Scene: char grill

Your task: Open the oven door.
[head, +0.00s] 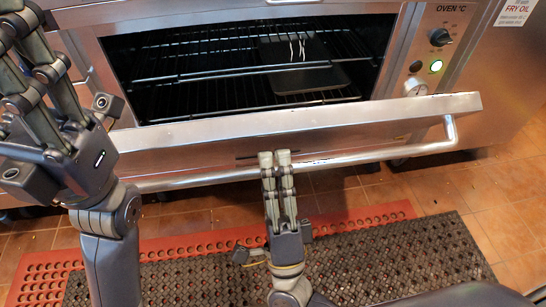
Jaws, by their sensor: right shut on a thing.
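The oven door (300,129) is partly open, tilted down and out toward me, so the oven's inside shows above its top edge. A long silver bar handle (372,157) runs along its front. My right gripper (274,158) is shut on the handle near its middle. My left gripper (38,48) is at the upper left, in front of the oven's left side; its fingers are apart, with nothing seen between them. The handle's left end is partly hidden behind my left arm.
Inside the oven (225,70) are wire racks and a dark tray (310,80) with small light pieces. A control panel (436,50) with knobs and a lit green button is at the right. A red mat (386,213) and a dark perforated mat (400,262) lie on the tiled floor.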

